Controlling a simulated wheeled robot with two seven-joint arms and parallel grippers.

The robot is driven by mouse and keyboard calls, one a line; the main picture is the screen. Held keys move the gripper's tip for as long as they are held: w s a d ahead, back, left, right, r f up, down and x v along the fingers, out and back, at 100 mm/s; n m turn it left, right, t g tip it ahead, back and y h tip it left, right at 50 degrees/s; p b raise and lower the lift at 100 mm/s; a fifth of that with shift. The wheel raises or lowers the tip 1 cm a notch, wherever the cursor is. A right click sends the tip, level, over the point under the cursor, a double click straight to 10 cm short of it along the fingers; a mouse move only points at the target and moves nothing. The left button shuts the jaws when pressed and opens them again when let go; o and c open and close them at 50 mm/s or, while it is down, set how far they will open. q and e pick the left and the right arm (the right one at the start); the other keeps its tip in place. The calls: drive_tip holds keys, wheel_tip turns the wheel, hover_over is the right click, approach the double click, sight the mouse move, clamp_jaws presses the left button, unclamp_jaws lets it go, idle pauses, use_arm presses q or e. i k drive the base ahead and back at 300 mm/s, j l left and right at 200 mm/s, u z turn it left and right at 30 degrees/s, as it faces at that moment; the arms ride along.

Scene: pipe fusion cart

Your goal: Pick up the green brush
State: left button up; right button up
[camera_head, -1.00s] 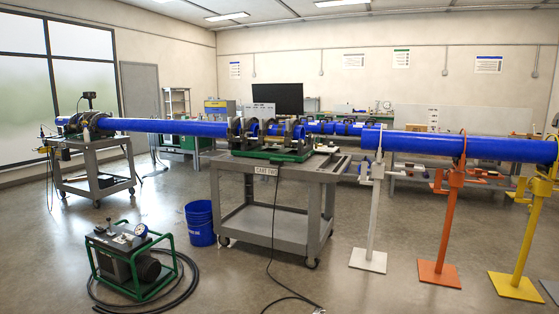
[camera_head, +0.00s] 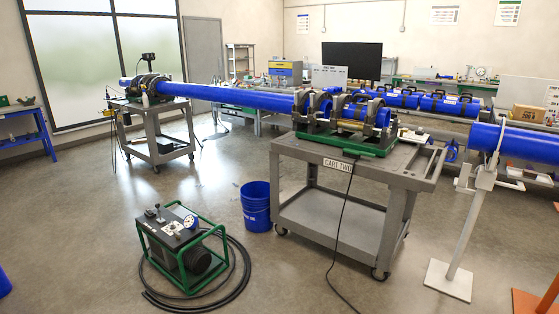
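I cannot make out the green brush for certain in the head view. A small dark green item (camera_head: 26,100) lies on the blue bench at the far left, too small to identify. A grey cart (camera_head: 334,153) marked CART TWO stands right of centre and carries a green-based pipe clamp machine (camera_head: 347,141). Small light items (camera_head: 412,135) lie at the right end of its top, also too small to identify. Neither of my grippers is in view.
A blue bucket (camera_head: 256,207) and a green-framed pump unit (camera_head: 184,249) with coiled black hose stand on the floor. A long blue pipe (camera_head: 235,97) spans between carts. A pipe stand (camera_head: 465,240) is at right. The left floor is mostly clear.

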sight(354, 155)
drive_tip(key=i+z, duration=0.1)
drive_tip(key=i, duration=1.15)
drive_tip(key=i+j+z, duration=0.1)
drive_tip(key=i, duration=1.15)
drive_tip(key=j, duration=0.1)
